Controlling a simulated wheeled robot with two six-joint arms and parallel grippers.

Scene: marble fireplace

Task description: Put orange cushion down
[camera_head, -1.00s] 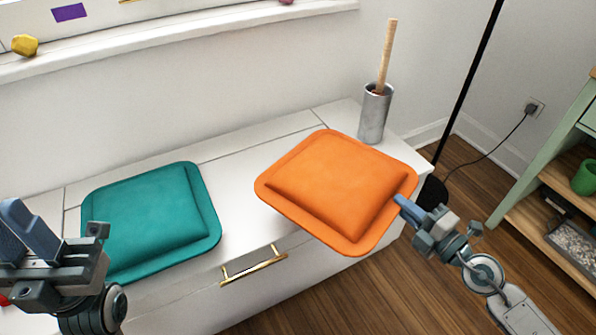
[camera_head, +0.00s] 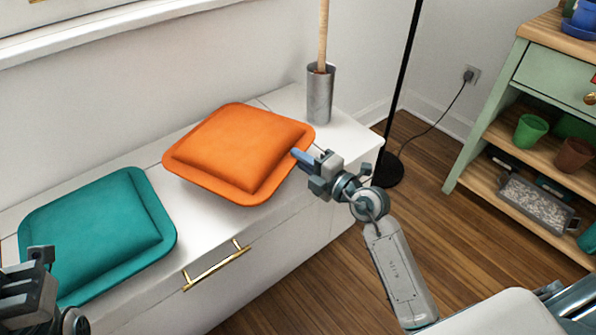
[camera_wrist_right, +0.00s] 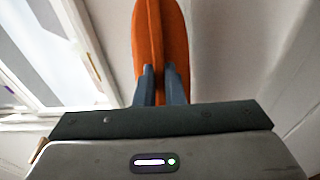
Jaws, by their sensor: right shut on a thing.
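The orange cushion (camera_head: 240,148) is a square pad with a flat rim, over the right part of the white bench (camera_head: 215,222). My right gripper (camera_head: 299,156) is shut on its right edge. The right wrist view shows the cushion (camera_wrist_right: 162,40) edge-on between the two fingers (camera_wrist_right: 161,84). Whether the cushion's underside touches the bench top, I cannot tell. A teal cushion (camera_head: 98,232) lies on the bench to the left. My left gripper (camera_head: 35,275) is at the lower left edge, partly cut off, and its fingers are not clear.
A metal cylinder (camera_head: 320,95) with a wooden stick stands on the bench behind the orange cushion. A black pole (camera_head: 404,75) rises from the floor to the right. A green shelf (camera_head: 495,115) with pots stands further right. Bare bench shows between the cushions.

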